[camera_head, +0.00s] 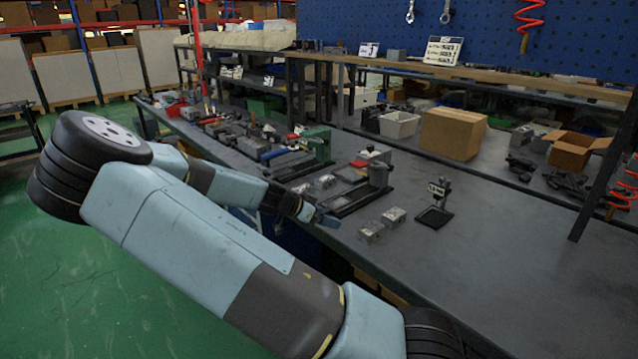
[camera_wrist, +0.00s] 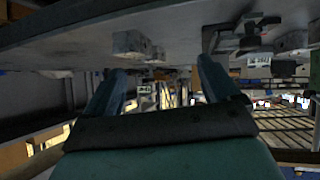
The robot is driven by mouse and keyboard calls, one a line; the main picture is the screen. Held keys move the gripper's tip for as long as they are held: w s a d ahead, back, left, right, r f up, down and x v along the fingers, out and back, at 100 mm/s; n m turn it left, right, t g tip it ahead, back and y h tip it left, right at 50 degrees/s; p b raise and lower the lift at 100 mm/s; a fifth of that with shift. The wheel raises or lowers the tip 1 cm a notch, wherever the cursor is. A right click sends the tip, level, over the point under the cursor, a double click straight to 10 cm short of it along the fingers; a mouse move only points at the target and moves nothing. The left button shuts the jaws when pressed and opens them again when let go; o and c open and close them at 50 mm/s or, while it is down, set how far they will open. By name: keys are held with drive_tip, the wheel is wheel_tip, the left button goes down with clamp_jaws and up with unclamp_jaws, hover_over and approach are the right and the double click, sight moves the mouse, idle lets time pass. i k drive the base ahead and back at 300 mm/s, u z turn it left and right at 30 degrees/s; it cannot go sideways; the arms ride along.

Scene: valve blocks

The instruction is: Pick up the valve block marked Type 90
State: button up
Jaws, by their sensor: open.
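Two small grey valve blocks, a nearer one (camera_head: 372,232) and a farther one (camera_head: 394,215), sit on the dark bench near its front edge. A small white label on a black stand (camera_head: 437,188) is just right of them; its text is too small to read. Two more greyish blocks (camera_head: 327,181) lie farther left. My gripper (camera_head: 325,218) is at the bench's front edge, left of the nearer block and apart from it. In the wrist view, upside down, my gripper (camera_wrist: 162,75) has its fingers spread with nothing held; grey blocks (camera_wrist: 130,42) show beyond them.
A black-based fixture (camera_head: 365,195) stands behind the blocks, and a green-bodied one (camera_head: 318,145) is farther left. Tools and parts crowd the bench's far left. A closed cardboard box (camera_head: 452,133) and an open one (camera_head: 577,150) stand behind. The right bench surface (camera_head: 510,260) is clear.

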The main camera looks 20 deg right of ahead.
sight(325, 182)
drive_tip(key=u, duration=0.05)
drive_tip(key=i, duration=0.9)
drive_tip(key=z, duration=0.1)
